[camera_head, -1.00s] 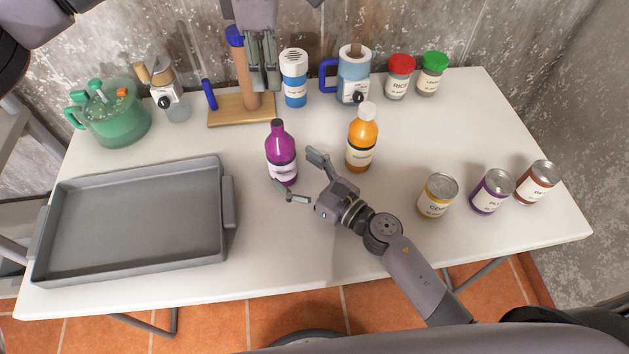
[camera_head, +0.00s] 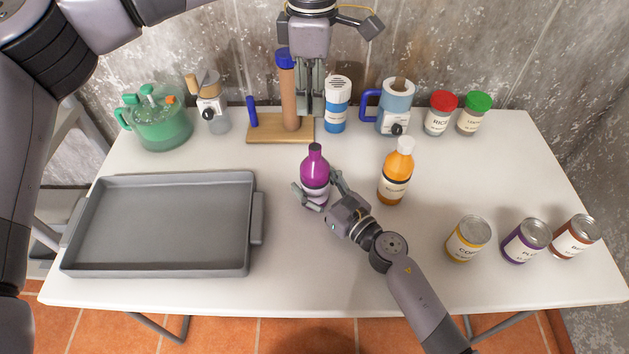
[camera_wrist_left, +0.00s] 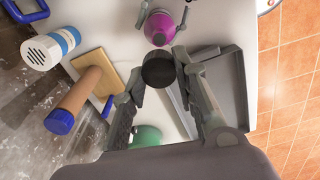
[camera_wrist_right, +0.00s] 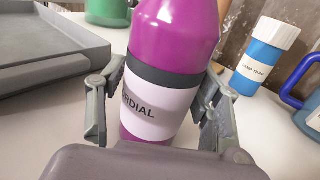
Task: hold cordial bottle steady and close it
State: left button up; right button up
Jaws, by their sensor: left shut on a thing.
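The purple cordial bottle (camera_head: 315,174) stands upright near the middle of the table. My right gripper (camera_head: 317,186) has one finger on each side of it, low down. In the right wrist view, the bottle's white label (camera_wrist_right: 155,108) sits between the fingers (camera_wrist_right: 160,95). I cannot tell whether both pads press on it. My left gripper (camera_head: 311,108) hangs above the back of the table, behind the bottle in the picture. In the left wrist view, it is shut on a black cap (camera_wrist_left: 158,70), apart from the bottle (camera_wrist_left: 160,26).
A grey tray (camera_head: 257,205) lies at left, and an orange bottle (camera_head: 394,178) stands just right of the cordial. Several cans (camera_head: 468,240) stand at right.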

jog(key=c, duration=1.2)
pick_arm(q)
send_over(312, 147)
jog(key=shift+f, duration=3.2)
